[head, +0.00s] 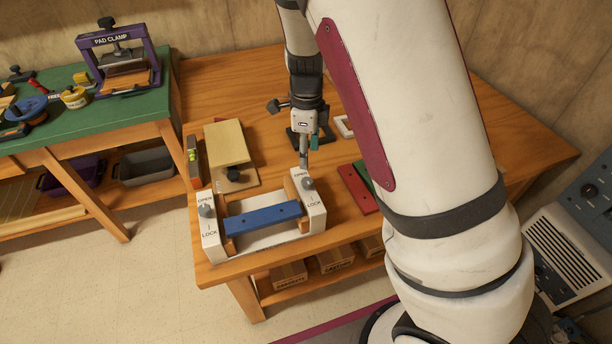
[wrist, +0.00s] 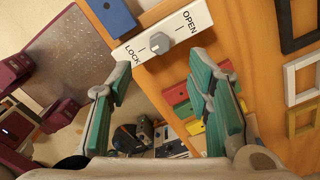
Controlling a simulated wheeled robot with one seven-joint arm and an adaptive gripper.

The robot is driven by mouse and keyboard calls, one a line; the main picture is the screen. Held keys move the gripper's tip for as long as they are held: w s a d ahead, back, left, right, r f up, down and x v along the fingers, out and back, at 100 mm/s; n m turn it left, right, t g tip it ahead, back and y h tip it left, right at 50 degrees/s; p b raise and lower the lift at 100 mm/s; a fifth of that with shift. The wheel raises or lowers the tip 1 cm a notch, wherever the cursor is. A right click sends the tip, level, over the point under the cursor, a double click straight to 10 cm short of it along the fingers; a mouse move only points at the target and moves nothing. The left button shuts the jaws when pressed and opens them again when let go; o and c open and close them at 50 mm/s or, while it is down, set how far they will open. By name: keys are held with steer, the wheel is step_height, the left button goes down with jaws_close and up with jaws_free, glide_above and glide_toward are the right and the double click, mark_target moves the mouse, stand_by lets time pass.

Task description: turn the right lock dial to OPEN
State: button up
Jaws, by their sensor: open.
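The right lock dial (head: 308,183) is a grey knob on the white right end block (head: 314,212) of a fixture, with OPEN printed at the far end and LOCK nearer. In the wrist view the dial (wrist: 159,43) sits between LOCK on the left and OPEN on the right; I cannot tell which way its pointer faces. My gripper (head: 304,160) hangs just above and behind the dial. Its teal fingers (wrist: 161,72) are open and empty, with the dial ahead between the tips, apparently apart. The left dial (head: 206,211) sits on the other white block.
A blue bar (head: 262,217) spans the fixture between the blocks. A wooden board with a dark knob (head: 227,150) lies behind it. A green bench (head: 60,110) stands left.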

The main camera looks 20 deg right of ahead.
mark_target(307, 181)
step_height(307, 181, down, 10)
steer(key=shift+r+b, duration=0.1)
steer(key=shift+b, duration=0.2)
jaws_close()
